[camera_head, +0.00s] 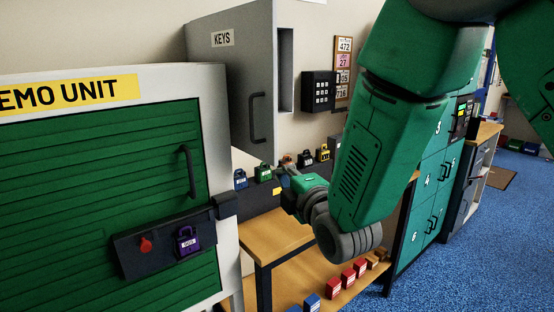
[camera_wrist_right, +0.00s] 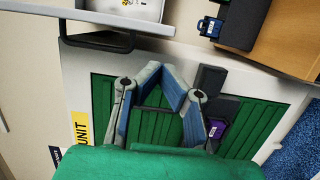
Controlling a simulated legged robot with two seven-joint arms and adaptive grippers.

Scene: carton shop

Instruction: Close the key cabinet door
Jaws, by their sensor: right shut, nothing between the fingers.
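The grey key cabinet door (camera_head: 228,75), labelled KEYS, stands open, swung out from the wall. Its dark handle (camera_head: 258,118) is on the face toward me. Part of the cabinet body (camera_head: 286,70) shows behind the door's right edge. In the right wrist view the door (camera_wrist_right: 90,18) and its handle (camera_wrist_right: 97,42) are at the top left. My right gripper (camera_head: 286,164) is below and right of the handle, apart from it. In the right wrist view its fingers (camera_wrist_right: 162,72) come together with nothing between them. My left gripper is not in view.
A green-panelled demo unit (camera_head: 232,160) fills the left foreground, with a purple padlock (camera_head: 187,241) on its ledge. A wooden bench (camera_head: 268,236) with padlocks along its back stands below the cabinet. A black keypad box (camera_head: 318,91) hangs right of the cabinet. Green lockers (camera_head: 428,190) stand right.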

